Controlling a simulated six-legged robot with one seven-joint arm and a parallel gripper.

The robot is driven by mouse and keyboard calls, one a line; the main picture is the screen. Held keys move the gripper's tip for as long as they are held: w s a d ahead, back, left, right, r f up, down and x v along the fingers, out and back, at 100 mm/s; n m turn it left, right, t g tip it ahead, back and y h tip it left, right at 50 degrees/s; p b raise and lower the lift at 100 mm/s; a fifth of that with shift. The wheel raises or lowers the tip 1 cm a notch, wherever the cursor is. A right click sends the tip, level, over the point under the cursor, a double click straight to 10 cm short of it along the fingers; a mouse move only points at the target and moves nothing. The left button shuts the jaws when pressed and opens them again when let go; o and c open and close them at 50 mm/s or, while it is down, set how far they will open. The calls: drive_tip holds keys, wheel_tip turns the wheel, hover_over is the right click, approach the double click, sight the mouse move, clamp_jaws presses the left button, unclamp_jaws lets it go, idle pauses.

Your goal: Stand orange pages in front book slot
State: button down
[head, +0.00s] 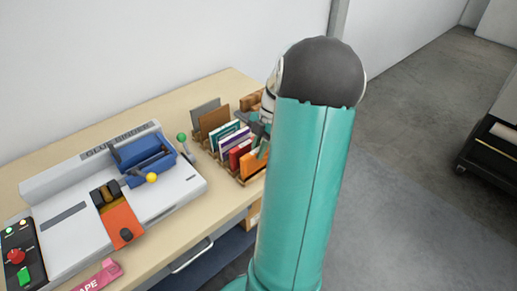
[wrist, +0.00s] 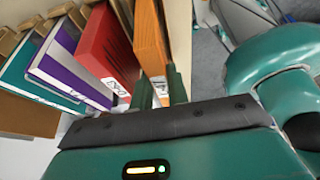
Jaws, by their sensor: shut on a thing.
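The orange pages (head: 253,162) stand upright at the front end of the wooden book rack (head: 232,173), beside a red book (head: 239,150). The orange pages also show in the wrist view (wrist: 149,38). My gripper (wrist: 160,90) is shut on the near edge of the orange pages, one finger on each side. The pages line up with the front slot, but their lower edge and the slot floor are hidden, so I cannot tell if they rest on it. My arm covers part of the rack's right side in the head view.
Behind the red book stand a purple book (wrist: 66,68), a teal book (wrist: 38,72) and brown and grey ones. The glue binder (head: 160,190) fills the table's left, with a green-knobbed lever (head: 182,138) close to the rack. Open floor (head: 420,200) lies right.

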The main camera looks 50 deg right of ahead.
drive_tip(key=shift+f, duration=0.5)
drive_tip(key=c, duration=1.6)
unclamp_jaws()
drive_tip(key=shift+c, duration=0.2)
drive_tip(key=shift+v, duration=5.5)
